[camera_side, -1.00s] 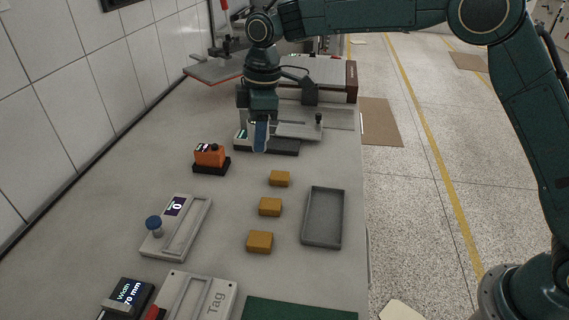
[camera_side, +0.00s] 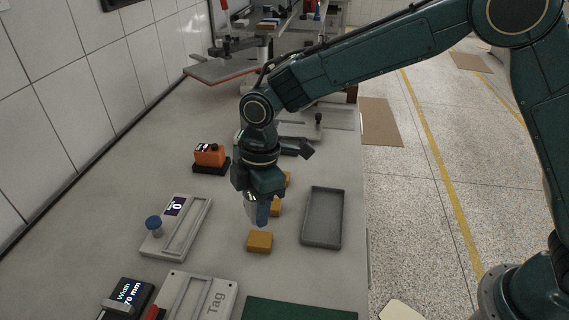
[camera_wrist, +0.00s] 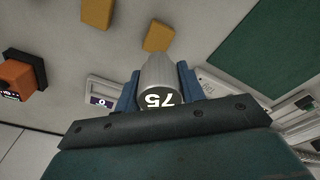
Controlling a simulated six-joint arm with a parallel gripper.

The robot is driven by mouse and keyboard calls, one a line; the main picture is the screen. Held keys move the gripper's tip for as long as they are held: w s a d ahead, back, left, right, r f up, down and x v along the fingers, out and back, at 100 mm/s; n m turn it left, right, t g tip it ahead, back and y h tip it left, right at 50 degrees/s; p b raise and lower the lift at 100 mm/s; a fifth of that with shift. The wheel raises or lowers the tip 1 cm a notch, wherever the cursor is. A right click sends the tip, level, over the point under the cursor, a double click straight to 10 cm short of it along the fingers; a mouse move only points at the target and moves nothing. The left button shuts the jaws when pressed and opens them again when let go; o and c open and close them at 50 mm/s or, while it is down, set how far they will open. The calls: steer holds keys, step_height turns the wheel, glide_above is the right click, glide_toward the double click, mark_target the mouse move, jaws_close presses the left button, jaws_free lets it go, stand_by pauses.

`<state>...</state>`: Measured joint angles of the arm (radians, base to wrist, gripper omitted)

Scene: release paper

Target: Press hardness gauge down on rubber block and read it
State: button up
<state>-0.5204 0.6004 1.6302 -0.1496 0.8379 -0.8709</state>
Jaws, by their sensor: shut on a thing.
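My gripper (camera_side: 258,212) has its blue fingers shut on the hardness gauge (camera_wrist: 158,75), a silver cylinder. In the wrist view its round dark display shows white digits upside down that look like 75. The gauge shows as a pale shape beside the fingers in the side view (camera_side: 250,205). Three orange-yellow rubber blocks lie in a row: the front one (camera_side: 260,242) is whole in view, just below the fingertips in the picture. The middle one (camera_side: 276,207) and back one (camera_side: 288,179) are partly hidden by my gripper. I cannot tell whether the gauge touches any block.
An empty grey tray (camera_side: 323,218) lies right of the blocks. A grey device with a blue knob (camera_side: 154,225) lies left, with an orange device (camera_side: 209,155) behind it. A Tag device (camera_side: 197,298), a Width display (camera_side: 128,295) and a green mat (camera_side: 298,308) are in front.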

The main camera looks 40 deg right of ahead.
steer(key=shift+f, duration=0.1)
steer(key=shift+f, duration=2.45)
steer(key=shift+f, duration=0.45)
steer(key=shift+s+d+f, duration=0.1)
steer(key=shift+f, duration=0.1)
stand_by(1.5)
steer(key=shift+r, duration=0.15)
stand_by(0.6)
steer(key=o, duration=1)
steer(key=shift+c, duration=0.2)
steer(key=shift+o, duration=0.3)
steer(key=shift+r, duration=0.1)
steer(key=shift+r, duration=0.1)
